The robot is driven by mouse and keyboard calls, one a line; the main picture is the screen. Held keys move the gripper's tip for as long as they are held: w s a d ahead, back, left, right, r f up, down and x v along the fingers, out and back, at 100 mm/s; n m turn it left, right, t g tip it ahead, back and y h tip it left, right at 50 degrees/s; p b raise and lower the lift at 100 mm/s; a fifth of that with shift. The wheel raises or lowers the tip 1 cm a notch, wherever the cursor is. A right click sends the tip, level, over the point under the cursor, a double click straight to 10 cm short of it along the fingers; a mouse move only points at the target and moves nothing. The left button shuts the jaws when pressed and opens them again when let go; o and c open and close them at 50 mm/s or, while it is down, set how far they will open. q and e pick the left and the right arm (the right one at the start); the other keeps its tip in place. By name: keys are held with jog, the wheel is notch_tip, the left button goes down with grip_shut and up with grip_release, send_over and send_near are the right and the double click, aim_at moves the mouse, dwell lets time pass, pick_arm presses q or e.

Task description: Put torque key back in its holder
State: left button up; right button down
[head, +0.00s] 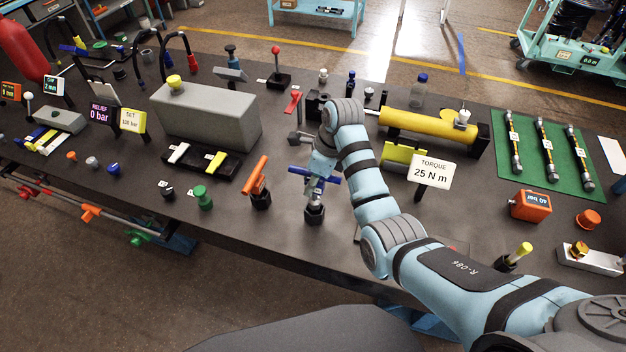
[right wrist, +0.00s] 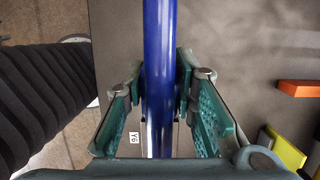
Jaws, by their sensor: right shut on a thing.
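A key with a blue bar handle (head: 327,179), which I take to be the torque key, is in my right gripper (head: 318,170). In the right wrist view, the blue bar (right wrist: 159,40) runs between the two green-padded fingers, which are shut on it. In the head view, a dark, upright piece with a black foot (head: 315,212) shows directly below the handle. I cannot tell whether this is the key's own end or a holder. My gripper hides part of the key. My left gripper is not in view.
An orange T-handle (head: 258,174) on a black base stands just left of my gripper. A torque sign (head: 432,171) reads 25 N m to the right. A yellow cylinder (head: 425,124) lies behind my arm. The dark tabletop (head: 270,238) is clear towards the front.

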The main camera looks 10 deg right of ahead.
aim_at(312, 198)
jog(key=shift+f, duration=1)
dwell(0.4)
jog(key=shift+f+b, duration=0.65)
jog(key=shift+f, duration=1.35)
jog(key=c, duration=1.2)
grip_release()
jog(key=shift+c, duration=0.2)
jog(key=v, duration=0.7)
jog(key=shift+s+r, duration=0.1)
jog(key=shift+r, duration=0.15)
